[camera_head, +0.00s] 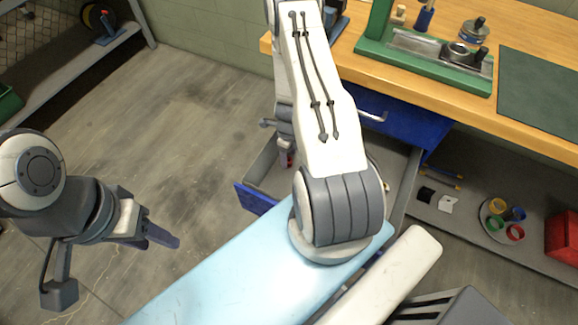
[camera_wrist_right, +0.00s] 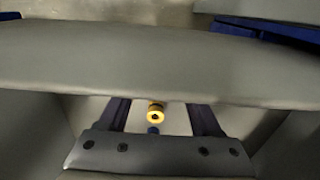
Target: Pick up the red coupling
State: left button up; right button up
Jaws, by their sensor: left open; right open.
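No red coupling can be made out with certainty. A small red patch (camera_head: 291,159) shows in the open drawer (camera_head: 258,199), beside my right gripper (camera_head: 285,158), partly hidden by my right arm. My right gripper also shows in the right wrist view (camera_wrist_right: 160,118); its dark fingers are apart and reach into the drawer. Between them in that view are a yellow ring-like piece (camera_wrist_right: 156,114) and a small blue piece (camera_wrist_right: 152,130); I see no red there. My left gripper (camera_head: 160,238) is open and empty above the floor at left.
A round dish (camera_head: 484,212) on the low shelf holds yellow, blue, green and red rings (camera_head: 515,232). A red box (camera_head: 563,236) stands right of it. The wooden bench (camera_head: 520,120) overhangs the drawer. The drawer walls are close around my right gripper.

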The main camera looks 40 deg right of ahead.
notch_tip(320, 180, down, 3)
jog(key=shift+r+b, duration=0.1)
jog(key=shift+b, duration=0.85)
pick_arm(q)
notch_tip(320, 180, down, 3)
jog(key=shift+r, duration=0.1)
pick_arm(e)
jog(key=shift+r, duration=0.1)
grip_shut()
jog(key=shift+r, duration=0.1)
